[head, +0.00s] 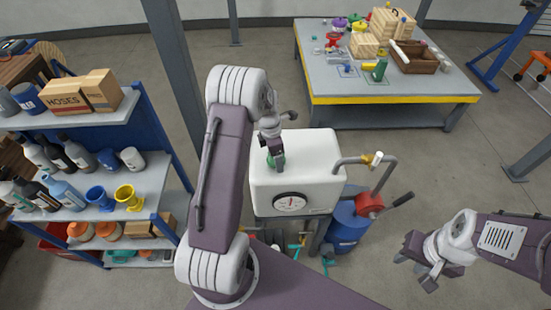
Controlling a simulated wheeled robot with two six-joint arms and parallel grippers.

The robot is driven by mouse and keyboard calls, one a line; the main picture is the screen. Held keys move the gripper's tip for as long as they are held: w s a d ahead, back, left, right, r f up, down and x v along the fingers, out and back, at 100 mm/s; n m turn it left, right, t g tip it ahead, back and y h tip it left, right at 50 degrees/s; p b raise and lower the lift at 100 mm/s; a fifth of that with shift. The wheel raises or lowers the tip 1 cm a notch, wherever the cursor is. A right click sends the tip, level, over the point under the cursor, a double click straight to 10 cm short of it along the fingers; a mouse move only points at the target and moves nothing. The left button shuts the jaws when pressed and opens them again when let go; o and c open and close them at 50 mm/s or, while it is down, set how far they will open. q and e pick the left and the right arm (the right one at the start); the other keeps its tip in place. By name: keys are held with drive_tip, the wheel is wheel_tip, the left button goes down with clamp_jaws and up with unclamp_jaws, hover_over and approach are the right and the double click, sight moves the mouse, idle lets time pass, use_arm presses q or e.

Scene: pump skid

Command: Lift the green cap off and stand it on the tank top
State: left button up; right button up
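The white tank (320,175) stands in the middle of the view, with a round dial on its front. The green cap (280,161) shows in part at the tank top, near its left side. My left gripper (274,158) points down right at the cap and hides much of it. I cannot tell whether its fingers are closed on the cap or only around it. My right gripper (417,268) is at the lower right, over the floor and away from the tank. Its fingers are apart, with nothing between them.
A blue drum (347,230) stands below. A shelf (150,183) with bottles and funnels is at left. The tank top's right part is bare.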

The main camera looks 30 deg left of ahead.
use_arm(q)
drive_tip(key=shift+f, duration=0.55)
drive_tip(key=shift+w+d+f, duration=0.1)
drive_tip(key=shift+w+f, duration=0.15)
drive_tip(key=shift+w, duration=0.1)
drive_tip(key=shift+s, duration=0.15)
drive_tip(key=c, duration=1.2)
drive_tip(key=shift+c, duration=1.1)
use_arm(e)
drive_tip(key=shift+w, duration=0.25)
